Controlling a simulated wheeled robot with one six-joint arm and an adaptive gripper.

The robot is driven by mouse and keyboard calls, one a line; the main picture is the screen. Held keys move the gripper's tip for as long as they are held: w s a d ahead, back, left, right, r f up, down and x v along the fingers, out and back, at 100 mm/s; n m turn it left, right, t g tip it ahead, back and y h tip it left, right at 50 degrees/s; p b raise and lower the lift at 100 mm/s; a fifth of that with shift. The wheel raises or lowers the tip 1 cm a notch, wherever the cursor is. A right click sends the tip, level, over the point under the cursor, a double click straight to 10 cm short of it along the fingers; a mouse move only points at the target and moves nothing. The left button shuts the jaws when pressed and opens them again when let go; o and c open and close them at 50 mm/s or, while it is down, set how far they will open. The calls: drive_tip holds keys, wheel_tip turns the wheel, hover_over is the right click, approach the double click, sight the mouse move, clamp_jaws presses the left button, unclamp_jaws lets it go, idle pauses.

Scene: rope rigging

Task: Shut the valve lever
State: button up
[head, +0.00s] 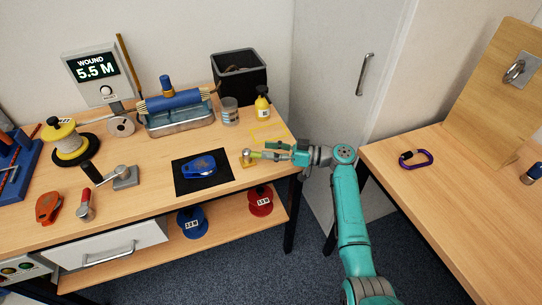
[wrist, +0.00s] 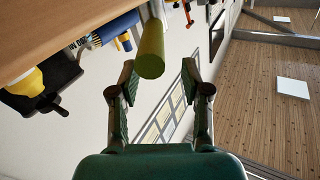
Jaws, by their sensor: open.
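The valve (head: 247,161) is a small brass-coloured fitting near the right end of the workbench. A short yellow lever grip (head: 256,155) sticks out from it towards my gripper (head: 272,151). In the wrist view the lever shows as an olive-yellow cylinder (wrist: 150,52), its round end facing me. It lies at the mouth of my gripper (wrist: 159,77), between the fingertips and nearer the left one. The fingers are spread, with a gap on both sides of the cylinder. The valve body is hidden in the wrist view, and contact cannot be told.
A blue tool (head: 202,166) on a black mat lies left of the valve. A yellow bottle (head: 262,107), a jar (head: 229,111) and a black bin (head: 239,74) stand behind it. A second table (head: 450,190) holds a purple carabiner (head: 416,158). Floor shows between the tables.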

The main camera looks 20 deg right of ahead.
wheel_tip(320, 180, up, 7)
drive_tip(key=shift+f, duration=0.1)
idle(0.3)
